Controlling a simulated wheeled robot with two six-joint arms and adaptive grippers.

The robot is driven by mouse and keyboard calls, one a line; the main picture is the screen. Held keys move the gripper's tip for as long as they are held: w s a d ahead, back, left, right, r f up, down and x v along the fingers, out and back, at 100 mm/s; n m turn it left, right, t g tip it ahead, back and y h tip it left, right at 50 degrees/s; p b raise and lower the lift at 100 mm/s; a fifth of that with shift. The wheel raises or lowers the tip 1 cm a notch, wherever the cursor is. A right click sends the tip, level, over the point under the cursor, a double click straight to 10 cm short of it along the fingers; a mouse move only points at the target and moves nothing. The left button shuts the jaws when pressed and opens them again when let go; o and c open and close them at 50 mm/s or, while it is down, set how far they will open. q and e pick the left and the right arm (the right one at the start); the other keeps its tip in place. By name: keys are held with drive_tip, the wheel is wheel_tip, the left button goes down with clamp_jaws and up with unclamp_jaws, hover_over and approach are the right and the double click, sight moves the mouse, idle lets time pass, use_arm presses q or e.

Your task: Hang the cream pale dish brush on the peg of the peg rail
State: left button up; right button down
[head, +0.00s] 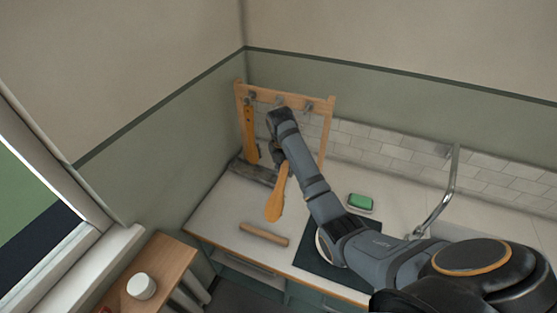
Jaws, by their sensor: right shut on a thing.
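My right arm comes in from the lower right, and its gripper (280,157) is in front of the peg rail. It is shut on a tan brush (276,203), which hangs down at a slight tilt with its wide end lowest, above the counter. The brush looks more orange-tan than pale cream, and its upper end is hidden by the gripper. The wooden peg rail (329,122) stands at the back corner with grey pegs along its top bar. My arm hides part of the rail. My left gripper is not in view.
Another tan tool (250,133) hangs at the rail's left. A dark grey block (254,172) lies below it. A wooden stick (264,234) lies on the counter front. A green sponge (360,202) and a tap (449,190) are right. A white cup (141,286) stands on the side table.

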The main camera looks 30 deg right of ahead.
drive_tip(key=shift+s+r+n, duration=0.1)
drive_tip(key=shift+r+n, duration=0.05)
drive_tip(key=shift+n, duration=0.15)
drive_tip(key=shift+d, duration=0.1)
drive_tip(key=w+d+f+b, duration=0.1)
drive_tip(key=w+d+f, duration=0.1)
drive_tip(key=w+d, duration=0.4)
drive_tip(key=shift+w+d, duration=0.4)
drive_tip(key=shift+d, duration=0.45)
idle(0.5)
drive_tip(key=c, duration=0.9)
unclamp_jaws()
drive_tip(key=shift+r, duration=0.1)
